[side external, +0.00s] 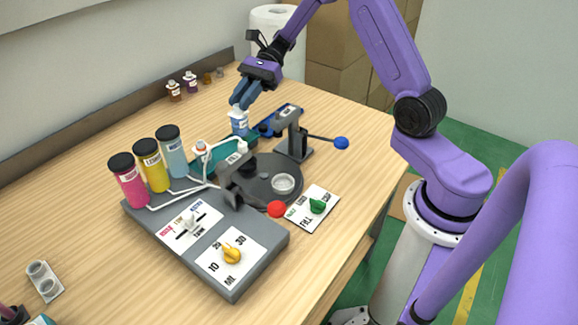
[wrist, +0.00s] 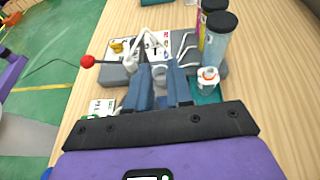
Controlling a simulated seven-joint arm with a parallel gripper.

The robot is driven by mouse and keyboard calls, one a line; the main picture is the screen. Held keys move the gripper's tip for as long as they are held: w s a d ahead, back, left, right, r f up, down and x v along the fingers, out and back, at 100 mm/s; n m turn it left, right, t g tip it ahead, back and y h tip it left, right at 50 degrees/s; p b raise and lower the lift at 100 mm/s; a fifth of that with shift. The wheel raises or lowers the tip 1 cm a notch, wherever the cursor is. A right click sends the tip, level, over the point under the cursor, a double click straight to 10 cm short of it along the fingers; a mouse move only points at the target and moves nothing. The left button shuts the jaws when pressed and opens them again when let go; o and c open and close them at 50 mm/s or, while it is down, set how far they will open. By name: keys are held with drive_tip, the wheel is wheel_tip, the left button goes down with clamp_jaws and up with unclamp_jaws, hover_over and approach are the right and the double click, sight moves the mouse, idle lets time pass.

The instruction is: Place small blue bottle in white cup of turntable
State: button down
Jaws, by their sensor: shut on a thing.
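My gripper (side external: 240,104) is shut on a small bottle with a blue and white body (side external: 238,123), held upright near the back end of the teal tray. I cannot tell whether its base touches anything. In the wrist view my two blue fingers (wrist: 161,94) are a short gap apart, and the bottle is hard to make out between them. The dark round turntable (side external: 262,168) lies to the right of and nearer than the bottle. A pale round cup (side external: 284,183) sits on its near right side, apart from my gripper.
A grey dispenser base (side external: 255,250) carries pink, yellow and light-blue cylinders (side external: 172,155). Another small bottle with an orange-red top (side external: 200,151) stands on the teal tray (side external: 213,158). A dark press post (side external: 292,138) with a blue-knobbed lever stands by the turntable. Small bottles line the back.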

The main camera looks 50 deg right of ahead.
drive_tip(key=w+f, duration=0.2)
drive_tip(key=f, duration=0.1)
drive_tip(key=w+f, duration=0.5)
drive_tip(key=f, duration=0.1)
drive_tip(key=shift+w+a+f, duration=0.3)
drive_tip(key=shift+w, duration=0.25)
drive_tip(key=w+r+m+t+h, duration=0.4)
drive_tip(key=w+r+m+t, duration=0.3)
drive_tip(key=r+m+t, duration=0.5)
drive_tip(key=s+d+r+m+t+h, duration=0.1)
drive_tip(key=s+d+r+m+h, duration=0.1)
drive_tip(key=s+m+h, duration=0.3)
drive_tip(key=s+d+r+m+t+h, duration=0.2)
drive_tip(key=s+h, duration=0.2)
drive_tip(key=s, duration=0.3)
drive_tip(key=shift+s+d+r+n+y, duration=0.6)
drive_tip(key=shift+s+r+n, duration=0.15)
drive_tip(key=shift+r, duration=2.2)
drive_tip(key=s+a+f+n+g+y, duration=0.15)
drive_tip(key=s+n+y, duration=0.25)
drive_tip(key=s, duration=0.4)
drive_tip(key=s+a+f+n+g+y, duration=0.1)
drive_tip(key=s+a+n+g+y, duration=0.25)
drive_tip(key=s, duration=0.45)
drive_tip(key=shift+t, duration=0.3)
drive_tip(key=shift+f, duration=10.3)
